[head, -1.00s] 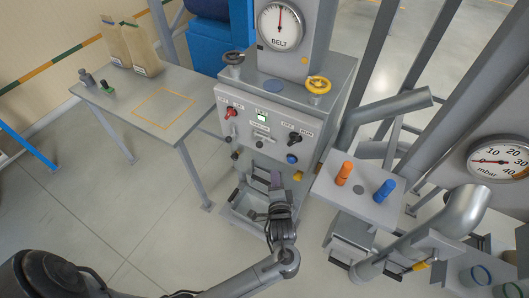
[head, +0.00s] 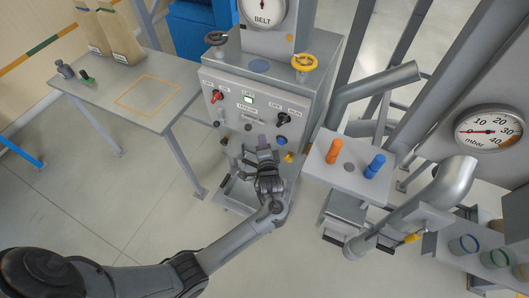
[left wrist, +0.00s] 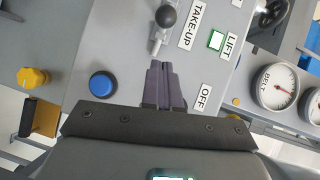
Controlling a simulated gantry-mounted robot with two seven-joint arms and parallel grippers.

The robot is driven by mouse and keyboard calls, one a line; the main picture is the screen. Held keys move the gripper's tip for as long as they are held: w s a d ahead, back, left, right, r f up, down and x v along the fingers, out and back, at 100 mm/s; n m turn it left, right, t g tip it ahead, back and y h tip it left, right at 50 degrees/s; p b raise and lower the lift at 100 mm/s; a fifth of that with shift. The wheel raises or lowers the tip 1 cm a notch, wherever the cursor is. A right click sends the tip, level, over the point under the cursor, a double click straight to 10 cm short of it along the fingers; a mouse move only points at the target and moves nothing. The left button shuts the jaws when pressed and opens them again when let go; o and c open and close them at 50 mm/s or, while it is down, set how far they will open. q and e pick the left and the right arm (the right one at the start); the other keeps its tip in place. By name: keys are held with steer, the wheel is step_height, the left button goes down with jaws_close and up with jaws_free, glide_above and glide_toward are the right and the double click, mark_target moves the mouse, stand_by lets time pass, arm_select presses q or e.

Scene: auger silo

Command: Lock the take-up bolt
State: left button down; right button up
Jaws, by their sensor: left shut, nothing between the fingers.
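The take-up bolt, with a black ball knob (left wrist: 166,15) on a light metal stem, is on the grey control panel (left wrist: 120,35) beside the TAKE-UP label (left wrist: 192,25). In the head view its knob (head: 248,127) shows small on the panel front. My left gripper (left wrist: 164,66) is shut and empty, its dark fingers pointing at the panel just short of the stem. Whether they touch the bolt I cannot tell. In the head view the left gripper (head: 262,142) is below and right of the knob. My right gripper is out of view.
A blue button (left wrist: 102,84) and yellow knob (left wrist: 32,77) sit beside the fingers. The panel also has a red-handled switch (head: 216,96) and a black switch (head: 283,118). A shelf (head: 350,168) with orange and blue handles stands right. A table (head: 120,82) stands left.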

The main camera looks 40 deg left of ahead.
mark_target(250, 125)
arm_select(q)
steer(key=a, duration=0.3)
steer(key=w+a+f, duration=0.1)
steer(key=a, duration=0.1)
stand_by(0.4)
steer(key=a+p, duration=0.1)
steer(key=a, duration=0.2)
steer(key=shift+s+a+p, duration=0.2)
steer(key=shift+s+p, duration=0.15)
steer(key=shift+p, duration=0.05)
